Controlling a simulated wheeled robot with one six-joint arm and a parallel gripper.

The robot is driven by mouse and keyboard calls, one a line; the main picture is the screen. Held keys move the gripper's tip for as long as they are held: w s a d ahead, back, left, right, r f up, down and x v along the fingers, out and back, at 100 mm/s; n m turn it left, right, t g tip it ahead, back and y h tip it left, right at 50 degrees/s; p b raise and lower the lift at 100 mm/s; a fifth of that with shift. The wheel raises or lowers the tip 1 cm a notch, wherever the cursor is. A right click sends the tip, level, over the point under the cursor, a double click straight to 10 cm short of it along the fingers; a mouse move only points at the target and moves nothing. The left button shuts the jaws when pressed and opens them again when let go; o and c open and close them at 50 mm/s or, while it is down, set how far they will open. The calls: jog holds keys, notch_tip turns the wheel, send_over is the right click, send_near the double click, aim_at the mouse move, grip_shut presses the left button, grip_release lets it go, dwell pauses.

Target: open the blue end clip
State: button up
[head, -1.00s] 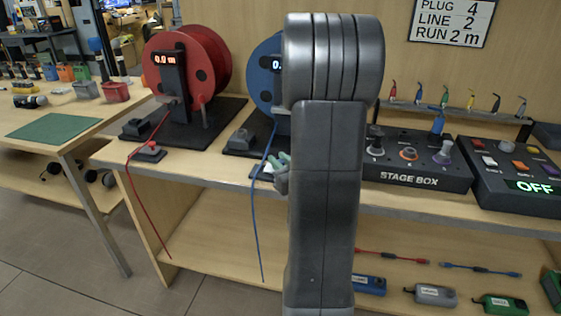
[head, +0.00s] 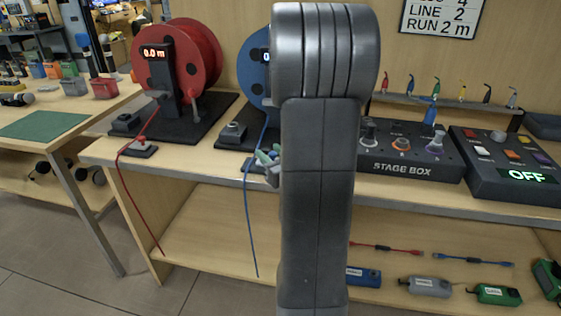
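The blue cable (head: 248,205) comes off the blue reel (head: 256,78) and hangs over the front edge of the bench. The blue end clip sits where this cable crosses the bench edge; it is mostly hidden behind my gripper and arm, and I cannot tell whether it is open or shut. My gripper (head: 265,158) is small in view, with greenish tips close beside the blue cable at the clip. The rest of the gripper is behind my grey arm, and its opening is hidden. Contact with the clip cannot be made out.
The stage box (head: 408,152) and a switch box reading OFF (head: 507,165) stand right. Several coloured plugs stand on a rack (head: 455,102). Cables and small boxes lie on the lower shelf (head: 215,235).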

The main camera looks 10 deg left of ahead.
jog(key=v, duration=1.3)
jog(key=shift+s+d, duration=0.2)
jog(key=shift+x, duration=6.9)
